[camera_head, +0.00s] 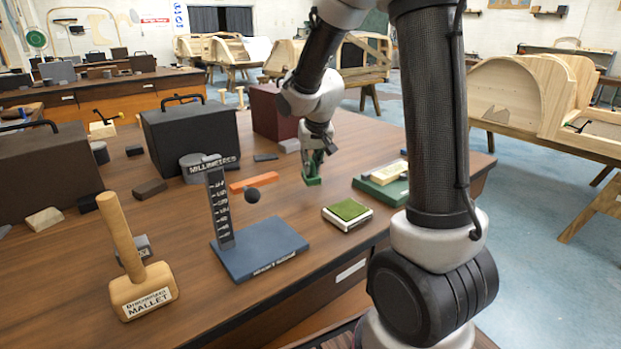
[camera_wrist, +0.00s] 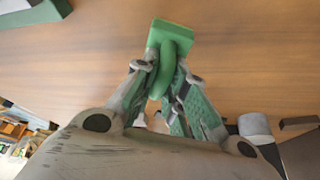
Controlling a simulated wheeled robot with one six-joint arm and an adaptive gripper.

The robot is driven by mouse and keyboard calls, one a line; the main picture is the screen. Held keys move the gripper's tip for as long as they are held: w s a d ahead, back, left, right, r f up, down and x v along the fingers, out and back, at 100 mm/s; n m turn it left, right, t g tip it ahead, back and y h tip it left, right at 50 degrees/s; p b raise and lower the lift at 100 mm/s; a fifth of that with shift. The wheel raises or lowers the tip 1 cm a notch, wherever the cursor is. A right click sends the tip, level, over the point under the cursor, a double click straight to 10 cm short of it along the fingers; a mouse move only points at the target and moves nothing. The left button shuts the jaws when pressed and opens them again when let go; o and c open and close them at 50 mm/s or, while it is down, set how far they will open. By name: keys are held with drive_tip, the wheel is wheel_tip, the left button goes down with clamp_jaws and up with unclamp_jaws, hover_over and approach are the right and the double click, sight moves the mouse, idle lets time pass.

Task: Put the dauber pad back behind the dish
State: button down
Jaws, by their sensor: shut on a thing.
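The dauber pad (camera_head: 313,181) is a small green block with a rounded green grip. My gripper (camera_head: 315,160) is shut on that grip and points down over the table, behind and left of the dish. In the wrist view the pad (camera_wrist: 170,35) juts out beyond the fingertips (camera_wrist: 168,78), with wood below it. I cannot tell whether it touches the table. The dish (camera_head: 348,222) is a low white square tray with a green top surface, near the front edge of the table. The dish does not clearly show in the wrist view.
A green case (camera_head: 384,190) with pale blocks lies right of the dish. A dark red box (camera_head: 272,113) stands behind. Bare wood lies between pad and dish.

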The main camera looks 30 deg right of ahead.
sight(311, 175)
drive_tip(key=shift+f, duration=1.95)
drive_tip(key=shift+f, duration=0.15)
drive_tip(key=c, duration=1.5)
unclamp_jaws()
drive_tip(key=shift+o, duration=0.2)
drive_tip(key=d+v, duration=0.1)
drive_tip(key=v, duration=1.1)
drive_tip(key=s+r+n, duration=0.1)
drive_tip(key=s+r, duration=0.1)
drive_tip(key=s, duration=1)
drive_tip(key=s+r+n+y, duration=0.1)
drive_tip(key=s+r, duration=0.2)
drive_tip(key=s, duration=1)
drive_tip(key=shift+a, duration=0.2)
